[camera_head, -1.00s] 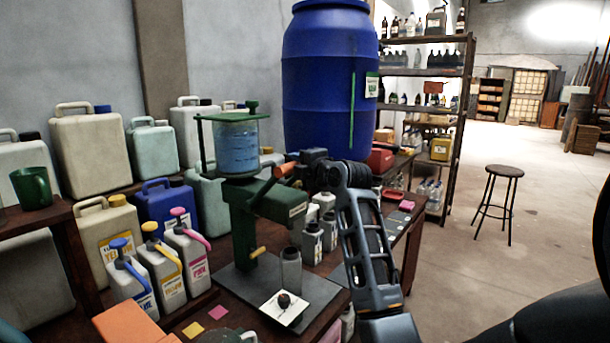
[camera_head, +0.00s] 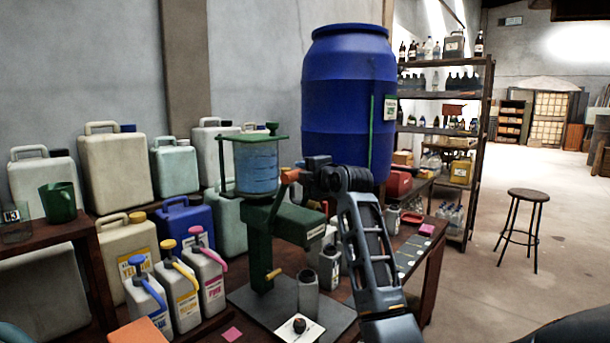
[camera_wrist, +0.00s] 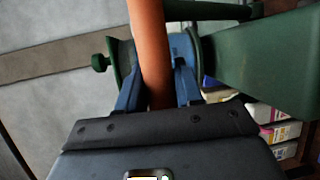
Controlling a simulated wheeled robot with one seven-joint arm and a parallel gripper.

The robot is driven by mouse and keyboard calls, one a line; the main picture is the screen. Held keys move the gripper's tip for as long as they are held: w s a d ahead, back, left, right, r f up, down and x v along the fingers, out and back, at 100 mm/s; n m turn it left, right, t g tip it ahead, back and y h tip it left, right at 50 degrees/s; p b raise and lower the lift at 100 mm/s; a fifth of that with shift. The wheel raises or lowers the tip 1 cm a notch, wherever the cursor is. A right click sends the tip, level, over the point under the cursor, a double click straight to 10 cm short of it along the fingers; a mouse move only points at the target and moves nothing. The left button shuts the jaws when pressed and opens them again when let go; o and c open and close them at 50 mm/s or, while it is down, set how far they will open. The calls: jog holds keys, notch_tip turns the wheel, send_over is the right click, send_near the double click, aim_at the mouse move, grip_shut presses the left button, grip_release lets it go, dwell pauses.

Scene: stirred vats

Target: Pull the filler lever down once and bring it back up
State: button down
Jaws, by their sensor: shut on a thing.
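The green filler machine (camera_head: 262,232) stands on a dark base plate (camera_head: 347,318) on the table, with a clear tank of blue liquid (camera_head: 257,168) on top. Its orange lever (camera_head: 290,176) sticks out near the tank's lower right. In the wrist view the lever (camera_wrist: 150,45) runs between the two blue fingers of my gripper (camera_wrist: 158,88), which is shut on it. In the head view my gripper (camera_head: 300,174) is at the lever, partly hidden by my wrist. A grey open bottle (camera_head: 308,294) stands on the base plate, in front of the machine's column.
A white card with a small dark round thing (camera_head: 299,325) lies by the bottle. Jugs with coloured handles (camera_head: 185,290) stand to the left. A large blue barrel (camera_head: 348,105) is behind. Several small bottles (camera_head: 329,268) stand beside the machine. Floor to the right is open around a stool (camera_head: 522,225).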

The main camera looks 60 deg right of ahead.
jog(key=c, duration=0.8)
grip_release()
jog(key=shift+s+a, duration=0.3)
jog(key=shift+s, duration=0.2)
jog(key=b+v, duration=0.1)
jog(key=v, duration=0.5)
jog(key=shift+s+a+r, duration=0.2)
jog(key=shift+s+a, duration=0.05)
jog(key=shift+f, duration=0.15)
